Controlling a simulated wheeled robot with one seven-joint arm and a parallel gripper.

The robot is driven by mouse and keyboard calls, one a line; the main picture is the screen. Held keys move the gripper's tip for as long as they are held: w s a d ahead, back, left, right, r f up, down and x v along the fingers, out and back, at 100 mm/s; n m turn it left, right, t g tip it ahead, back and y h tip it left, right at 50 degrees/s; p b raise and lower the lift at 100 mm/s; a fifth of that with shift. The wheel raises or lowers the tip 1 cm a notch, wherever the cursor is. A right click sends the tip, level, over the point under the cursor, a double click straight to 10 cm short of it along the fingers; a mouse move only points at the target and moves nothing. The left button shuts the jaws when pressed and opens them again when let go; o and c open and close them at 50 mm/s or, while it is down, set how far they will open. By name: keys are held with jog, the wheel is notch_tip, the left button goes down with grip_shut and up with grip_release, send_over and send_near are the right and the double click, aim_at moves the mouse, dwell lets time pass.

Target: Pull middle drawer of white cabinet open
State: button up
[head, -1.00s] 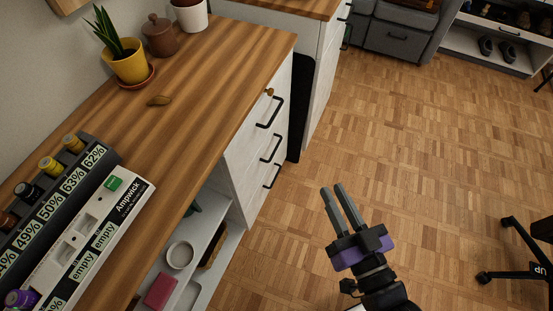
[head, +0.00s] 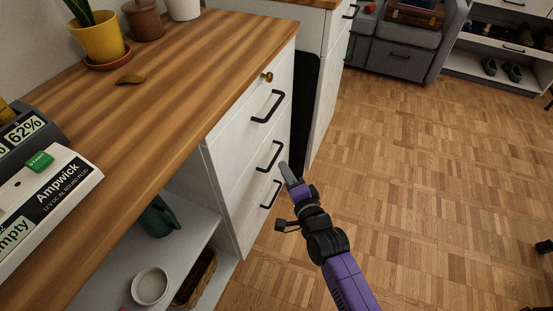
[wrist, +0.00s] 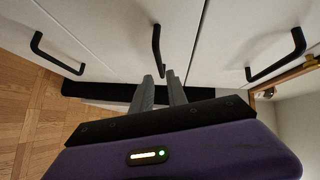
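The white cabinet (head: 222,190) stands under the wooden desk top and has three drawers with black bar handles. The middle drawer's handle (head: 270,156) is in the middle of its front, and all three drawers look shut. My gripper (head: 284,168) is just right of and below that handle's near end. In the wrist view the middle handle (wrist: 156,45) lies straight ahead, its lower end showing between my two fingertips (wrist: 159,76). The fingers are apart with nothing held; whether they touch the handle I cannot tell.
The top handle (head: 267,106) and bottom handle (head: 271,194) lie close on either side. A brass key (head: 267,76) sticks out of the top drawer. Open shelves (head: 185,225) are left of the drawers.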

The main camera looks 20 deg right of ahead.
aim_at(276, 155)
jog(key=shift+m, duration=0.5)
jog(key=w+b, duration=0.1)
jog(key=w, duration=0.4)
jog(key=w+f+b, duration=0.1)
jog(key=w, duration=0.1)
jog(key=shift+w+b, duration=0.35)
grip_shut()
dwell(0.8)
